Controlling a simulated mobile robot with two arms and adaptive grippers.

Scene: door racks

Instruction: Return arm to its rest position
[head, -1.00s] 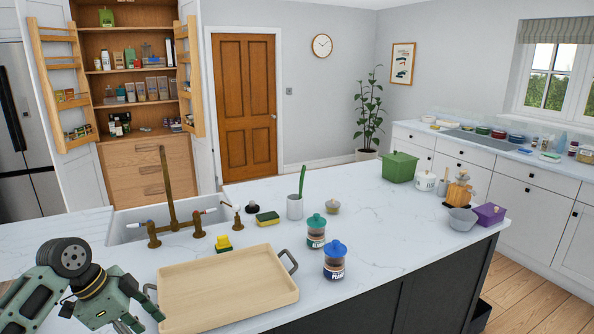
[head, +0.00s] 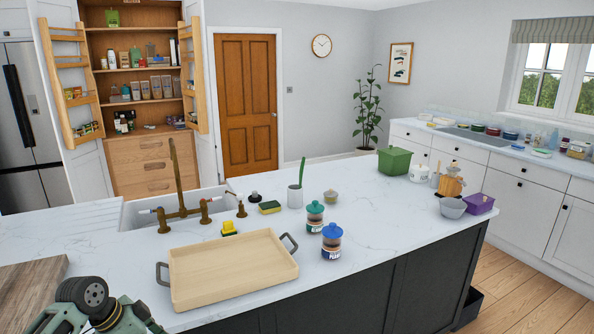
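My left arm shows at the bottom left of the head view, low over the front of the white island. Only its green and black upper parts show. Its gripper is below the picture's edge, so I cannot see whether it is open or shut. My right gripper is not in view. The wooden tray (head: 232,268) with dark handles lies on the island, to the right of the arm and apart from its visible parts. The tray is empty.
A teal-lidded jar (head: 315,217) and a blue-lidded jar (head: 332,241) stand right of the tray. A yellow caddy (head: 229,229) and the brass tap (head: 178,180) are behind it. A wooden board (head: 30,290) lies at the left.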

